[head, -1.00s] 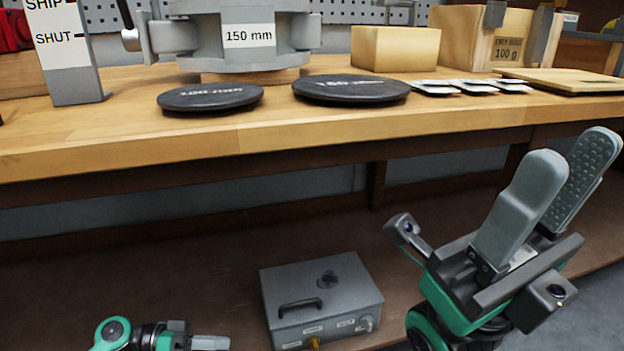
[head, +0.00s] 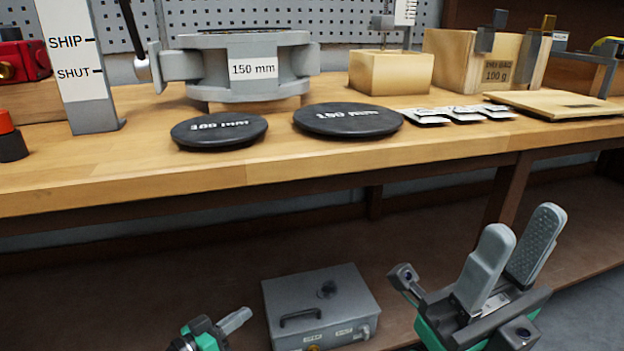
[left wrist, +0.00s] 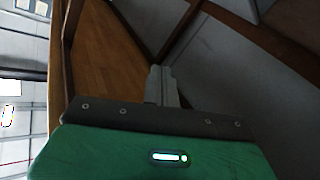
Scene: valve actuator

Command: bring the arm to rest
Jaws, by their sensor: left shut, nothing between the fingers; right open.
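My left gripper (head: 236,319) is low at the bottom of the head view, left of the grey box on the lower shelf. It is shut and empty. In the left wrist view its closed fingers (left wrist: 161,86) point toward a brown wooden surface and grey panels. My right gripper (head: 514,252) is at the lower right of the head view, in front of the bench and below its top. Its two grey fingers stand apart with nothing between them. Most of both arms is out of view.
The wooden bench (head: 230,172) holds a grey 150 mm valve body (head: 205,70), two black discs (head: 348,120), (head: 219,131), white packets (head: 462,114) and wooden boxes (head: 390,73). A SHIP/SHUT post (head: 92,118) stands left. A grey box (head: 320,300) sits on the lower shelf.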

